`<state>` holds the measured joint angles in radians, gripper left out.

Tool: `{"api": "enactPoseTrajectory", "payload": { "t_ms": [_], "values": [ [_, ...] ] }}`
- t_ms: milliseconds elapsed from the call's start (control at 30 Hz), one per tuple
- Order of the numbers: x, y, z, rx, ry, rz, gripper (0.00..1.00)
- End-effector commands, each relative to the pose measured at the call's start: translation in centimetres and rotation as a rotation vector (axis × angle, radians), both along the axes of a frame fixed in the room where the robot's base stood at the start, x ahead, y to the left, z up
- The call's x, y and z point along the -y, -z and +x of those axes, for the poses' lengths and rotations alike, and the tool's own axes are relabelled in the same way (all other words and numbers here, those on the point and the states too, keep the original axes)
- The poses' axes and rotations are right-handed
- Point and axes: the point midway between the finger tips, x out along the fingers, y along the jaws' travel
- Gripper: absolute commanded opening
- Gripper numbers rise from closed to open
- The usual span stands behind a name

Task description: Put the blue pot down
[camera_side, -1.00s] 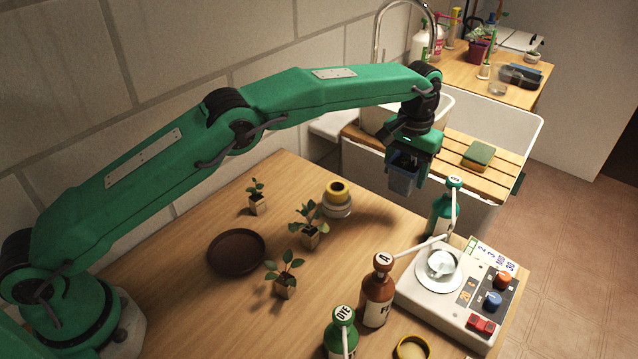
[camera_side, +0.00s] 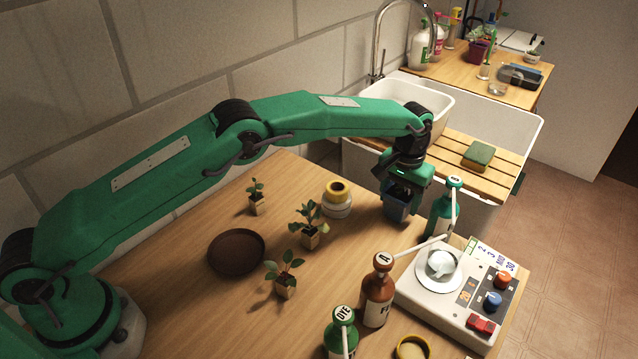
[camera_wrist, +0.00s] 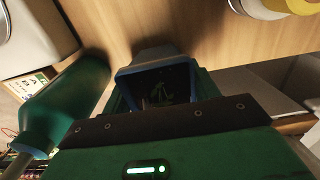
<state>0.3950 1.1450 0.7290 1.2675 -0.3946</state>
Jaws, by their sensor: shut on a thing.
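The blue pot (camera_side: 395,208) is in my gripper (camera_side: 398,195), near the far edge of the wooden table (camera_side: 200,310). My gripper is shut on it, with a finger on either side. The pot is upright and low over the table; I cannot tell if its base touches. In the wrist view the blue pot (camera_wrist: 155,75) shows its blue rim and a dark inside with a small pale green plant shape. My gripper (camera_wrist: 160,100) covers its near part.
A green bottle (camera_side: 443,212) stands close to the right of the pot. A yellow-topped jar (camera_side: 337,198), several seedlings (camera_side: 309,225) and a brown saucer (camera_side: 236,252) are to the left. A brown bottle (camera_side: 378,290) and a white scale-like device (camera_side: 455,300) are nearer. The sink lies beyond.

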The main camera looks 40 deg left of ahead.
Motion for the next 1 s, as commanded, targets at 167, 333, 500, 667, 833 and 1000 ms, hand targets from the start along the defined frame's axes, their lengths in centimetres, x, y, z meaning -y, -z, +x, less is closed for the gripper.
{"api": "enactPoseTrajectory", "payload": {
  "t_ms": [167,333,500,667,833,1000],
  "values": [
    [0.01,0.17,0.02,0.001,0.0,0.0,0.34],
    [0.01,0.23,0.01,0.001,0.0,0.0,0.34],
    [0.0,0.53,0.0,0.0,0.0,0.0,0.68],
    [0.0,0.52,0.0,0.0,0.0,0.0,0.81],
    [0.0,0.5,0.0,0.0,0.0,0.0,0.81],
    [0.0,0.15,0.01,0.001,0.0,0.0,0.81]
  ]
}}
